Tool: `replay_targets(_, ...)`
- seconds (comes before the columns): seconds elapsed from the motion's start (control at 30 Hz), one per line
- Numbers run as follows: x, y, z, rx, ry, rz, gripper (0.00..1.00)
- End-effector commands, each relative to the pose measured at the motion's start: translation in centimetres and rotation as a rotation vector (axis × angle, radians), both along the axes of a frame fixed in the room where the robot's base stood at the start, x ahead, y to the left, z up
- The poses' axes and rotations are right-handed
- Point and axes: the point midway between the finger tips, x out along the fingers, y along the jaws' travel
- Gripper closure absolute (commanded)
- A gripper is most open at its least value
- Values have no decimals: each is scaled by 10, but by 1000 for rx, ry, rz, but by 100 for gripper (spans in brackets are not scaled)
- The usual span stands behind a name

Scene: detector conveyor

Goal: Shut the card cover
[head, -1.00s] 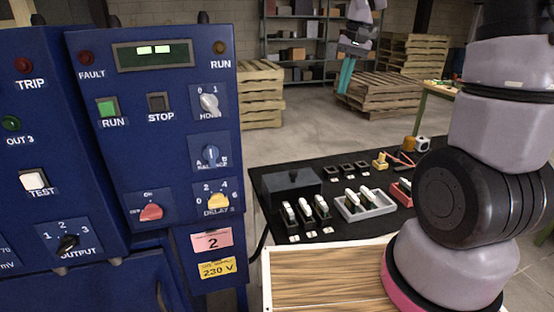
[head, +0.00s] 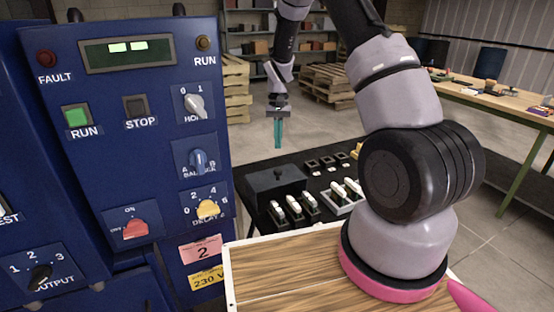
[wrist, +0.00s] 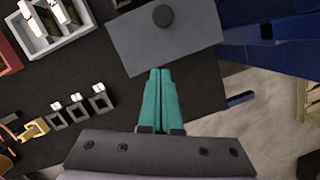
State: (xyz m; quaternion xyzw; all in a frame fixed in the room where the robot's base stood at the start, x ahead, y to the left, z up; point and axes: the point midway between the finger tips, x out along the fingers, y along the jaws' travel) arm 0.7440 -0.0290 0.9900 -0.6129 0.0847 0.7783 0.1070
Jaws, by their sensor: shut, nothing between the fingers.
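A dark grey, box-like cover (head: 276,184) with a round knob on top sits at the left end of the black table, beside the blue cabinet; I take it for the card cover. In the wrist view its flat top (wrist: 188,46) and dark knob lie just beyond my fingertips. My gripper (head: 278,146) has teal fingers, pressed together and empty, pointing down. In the head view it appears above and behind the cover, apart from it. In the wrist view the fingertips (wrist: 160,71) overlap the cover's near edge; I cannot tell the height gap.
Several white-topped cards (head: 295,207) stand in black holders in front of the cover. A light tray (head: 338,208) with more cards is to their right, and small black sockets (head: 327,162) are behind. The blue cabinet (head: 150,75) borders the left; a wooden top (head: 285,272) lies in front.

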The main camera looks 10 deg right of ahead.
Motion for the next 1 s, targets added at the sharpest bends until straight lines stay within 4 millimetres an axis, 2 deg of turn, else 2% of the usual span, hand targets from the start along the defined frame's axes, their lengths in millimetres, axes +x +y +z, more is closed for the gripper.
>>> replay_targets(0.1,-7,2,-26,0,4,0,100)
replay_targets(0.2,-13,3,-42,0,2,1,100)
replay_targets(0.3,-29,8,-41,0,1,0,100)
replay_targets(0.5,-45,13,-44,1,0,0,100)
replay_targets(1.0,-47,13,-44,1,0,0,100)
